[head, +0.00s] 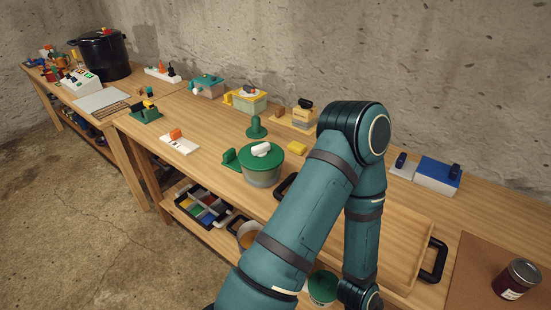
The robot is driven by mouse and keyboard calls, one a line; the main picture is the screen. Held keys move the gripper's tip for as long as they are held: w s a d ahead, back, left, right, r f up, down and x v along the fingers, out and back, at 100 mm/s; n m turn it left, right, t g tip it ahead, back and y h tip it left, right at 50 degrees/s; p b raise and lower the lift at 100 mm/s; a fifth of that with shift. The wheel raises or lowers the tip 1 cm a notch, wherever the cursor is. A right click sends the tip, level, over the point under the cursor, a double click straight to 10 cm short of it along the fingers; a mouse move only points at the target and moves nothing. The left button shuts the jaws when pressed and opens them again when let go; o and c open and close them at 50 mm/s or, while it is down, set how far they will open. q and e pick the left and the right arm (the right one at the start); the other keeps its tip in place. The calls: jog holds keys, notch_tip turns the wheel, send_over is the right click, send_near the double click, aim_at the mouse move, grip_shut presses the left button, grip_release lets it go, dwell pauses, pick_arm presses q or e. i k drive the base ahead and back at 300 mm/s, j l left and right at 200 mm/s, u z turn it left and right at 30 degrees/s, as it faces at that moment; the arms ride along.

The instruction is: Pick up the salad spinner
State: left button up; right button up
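The salad spinner (261,172) looks to be the round tub with a green lid and a white knob on top. It stands upright on the wooden bench, left of my teal arm, with a green piece beside it on the left. My arm rises from the bottom edge, bends at the top, and comes back down to the bottom edge right of centre. The arm is apart from the spinner in the picture. No gripper fingers show in the head view. Nothing is seen held.
A wooden tray (407,232) with black handles lies partly behind my arm. A jar (516,279) stands at the far right. A yellow block (297,147) and a green stand (257,127) are behind the spinner. A divided organiser (203,206) sits on the lower shelf.

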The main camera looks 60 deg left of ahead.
aim_at(264, 172)
jog(key=k+j+z, duration=0.2)
jog(key=j+z, duration=0.2)
jog(key=j, duration=0.2)
jog(key=k+j+z, duration=0.3)
jog(key=j, duration=0.25)
jog(key=k+j+z, duration=0.1)
jog(key=j, duration=0.2)
jog(key=k+j+z, duration=0.15)
jog(key=k+j, duration=0.35)
jog(key=j, duration=0.15)
jog(key=k+j, duration=0.3)
jog(key=j, duration=0.15)
jog(key=j+z, duration=0.05)
